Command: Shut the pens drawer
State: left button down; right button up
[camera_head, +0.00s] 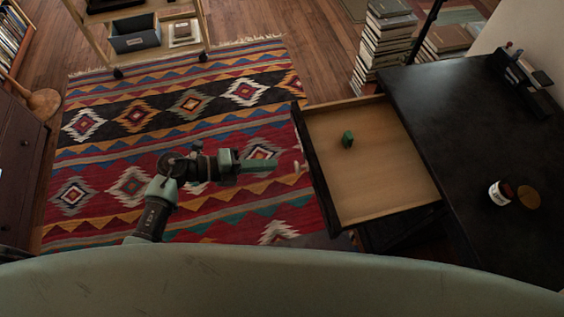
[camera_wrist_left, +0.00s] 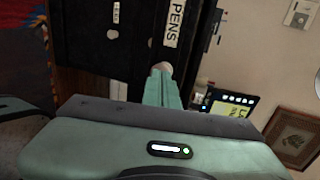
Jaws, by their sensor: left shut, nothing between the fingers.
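The pens drawer (camera_head: 370,185) is pulled out from the left side of the black desk (camera_head: 490,150), showing its pale wooden inside. In the left wrist view the dark drawer front carries a white label reading PENS (camera_wrist_left: 174,22), and a round pale knob (camera_wrist_left: 162,68) shows just beyond my fingertips. My left gripper (camera_head: 275,164) is shut and empty, pointing right at the drawer front, with a small gap before the knob in the head view. It also shows in the left wrist view (camera_wrist_left: 162,88). My right gripper is out of view.
A patterned rug (camera_head: 120,150) covers the floor left of the drawer. A jar (camera_head: 500,192) and a black pen holder (camera_head: 525,80) are on the desk. Book stacks (camera_head: 383,45) stand behind it. A shelf cart (camera_head: 140,38) stands at the back left.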

pick_arm(q)
jog(key=shift+w+d+f, duration=0.1)
jog(key=shift+w+d, duration=0.15)
jog(key=shift+d, duration=0.45)
jog(key=shift+w+d+r, duration=0.1)
jog(key=shift+w+d, duration=0.1)
jog(key=shift+d, duration=0.5)
jog(key=shift+w+d+f, duration=0.1)
jog(key=shift+w+d, duration=0.15)
jog(key=shift+d, duration=0.45)
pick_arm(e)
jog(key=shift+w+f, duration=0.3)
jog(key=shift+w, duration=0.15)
